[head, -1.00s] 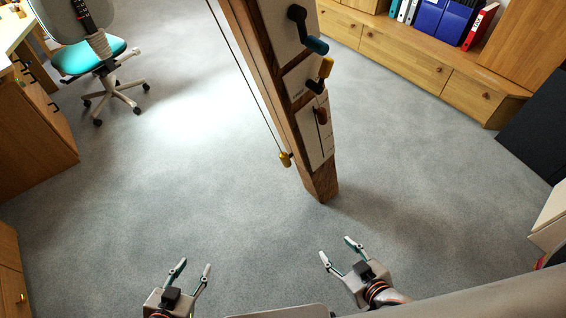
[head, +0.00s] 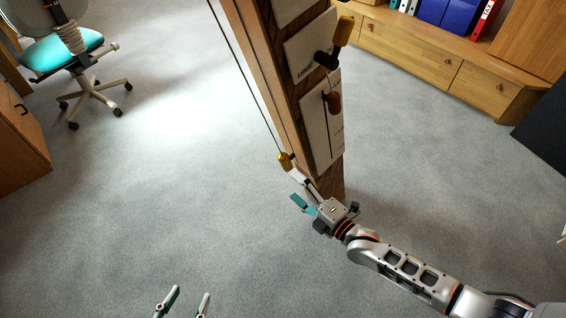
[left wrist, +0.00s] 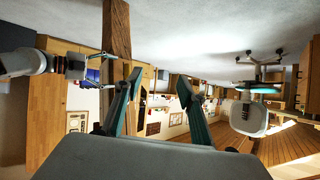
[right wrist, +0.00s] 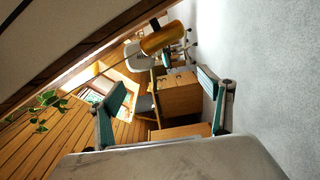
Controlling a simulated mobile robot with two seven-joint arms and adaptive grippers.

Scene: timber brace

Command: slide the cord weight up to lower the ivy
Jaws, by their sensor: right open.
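The brass cord weight (head: 285,161) hangs on a thin dark cord (head: 243,78) beside the left side of the timber post (head: 258,60). My right gripper (head: 294,187) is open just below the weight, close to the post's lower end. In the right wrist view the weight (right wrist: 163,38) shows large, beyond the tips of the open fingers and not between them. Green ivy leaves (right wrist: 48,108) show at the left of that view. My left gripper (head: 190,294) is open and empty at the bottom of the head view; its parted fingers also show in the left wrist view (left wrist: 160,85).
An office chair (head: 60,50) stands at the upper left and a wooden cabinet (head: 425,62) at the upper right. The grey floor around is clear.

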